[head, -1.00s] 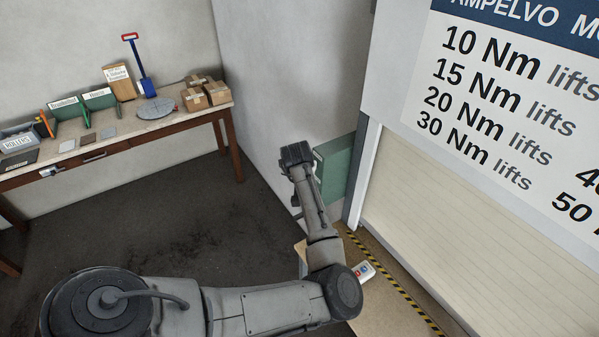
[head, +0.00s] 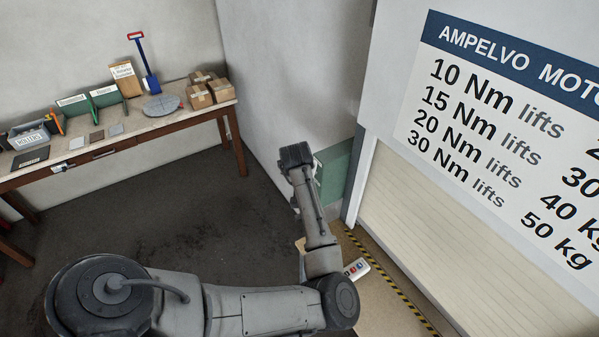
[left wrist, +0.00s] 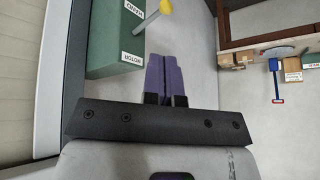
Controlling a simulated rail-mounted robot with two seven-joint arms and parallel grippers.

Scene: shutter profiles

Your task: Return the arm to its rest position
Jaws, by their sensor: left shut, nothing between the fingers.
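My left arm (head: 262,308) comes in from the bottom left of the head view, and its outer part points up and away. The left gripper (head: 296,156) is at its far end, in front of the wall beside the green box; its fingers are hidden there. In the left wrist view the two purple fingers (left wrist: 166,78) lie side by side, shut and empty. The green box (head: 334,170) is on the wall next to the shutter. In the left wrist view the green box (left wrist: 114,45) is left of the fingers, apart from them, with a yellow-tipped rod (left wrist: 155,14).
A workbench (head: 150,122) with boxes, bins and a blue tool stands back left. A shutter (head: 440,235) fills the right below a lifting chart (head: 490,130). A small button panel (head: 356,268) lies near a striped floor edge (head: 395,285). The dark floor (head: 150,215) is clear.

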